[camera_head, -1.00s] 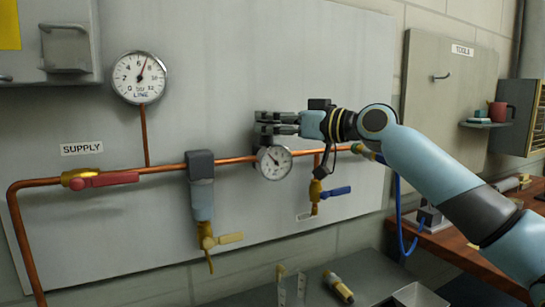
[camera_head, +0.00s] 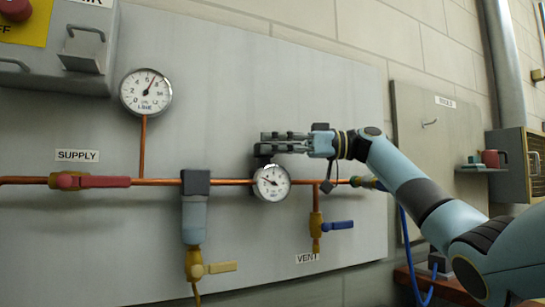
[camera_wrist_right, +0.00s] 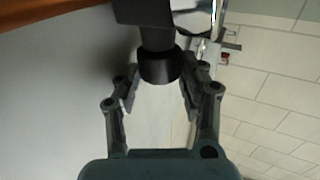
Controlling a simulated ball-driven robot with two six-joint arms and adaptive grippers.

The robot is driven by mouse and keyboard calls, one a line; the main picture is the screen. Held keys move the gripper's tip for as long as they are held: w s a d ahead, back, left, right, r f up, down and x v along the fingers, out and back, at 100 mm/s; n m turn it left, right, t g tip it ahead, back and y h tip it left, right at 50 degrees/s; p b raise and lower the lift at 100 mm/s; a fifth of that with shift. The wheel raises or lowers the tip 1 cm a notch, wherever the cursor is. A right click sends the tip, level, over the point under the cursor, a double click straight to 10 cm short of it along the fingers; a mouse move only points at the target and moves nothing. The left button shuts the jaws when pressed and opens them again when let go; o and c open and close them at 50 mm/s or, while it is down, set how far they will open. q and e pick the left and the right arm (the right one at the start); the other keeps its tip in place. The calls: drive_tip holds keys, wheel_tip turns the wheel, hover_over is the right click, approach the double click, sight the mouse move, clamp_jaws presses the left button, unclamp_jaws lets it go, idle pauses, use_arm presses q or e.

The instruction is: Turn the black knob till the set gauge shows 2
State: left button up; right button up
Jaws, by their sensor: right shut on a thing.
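The black knob (camera_wrist_right: 158,66) shows in the right wrist view between the two fingers of my right gripper (camera_wrist_right: 160,93), which is shut on it. In the head view my right gripper (camera_head: 266,142) reaches in from the right, just above the set gauge, and its fingers hide most of the knob. The set gauge (camera_head: 271,183) is a small white dial on the copper pipe. Its needle lies tilted, pointing left and slightly up; the numbers are too small to read. My left gripper is not in view.
The larger line gauge (camera_head: 146,92) hangs upper left, needle just right of upright. A red supply handle (camera_head: 105,181), a yellow-handled valve (camera_head: 222,267) and a blue vent handle (camera_head: 341,225) stick out along the copper pipe. The panel above my gripper is clear.

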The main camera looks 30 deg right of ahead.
drive_tip(key=shift+n+g+y, duration=0.4)
drive_tip(key=shift+n+g, duration=0.1)
drive_tip(key=shift+g, duration=0.2)
drive_tip(key=o, duration=1.2)
drive_tip(key=shift+c, duration=0.2)
drive_tip(key=shift+d, duration=0.1)
drive_tip(key=v, duration=0.7)
drive_tip(key=shift+s+d, duration=0.2)
drive_tip(key=shift+d, duration=0.1)
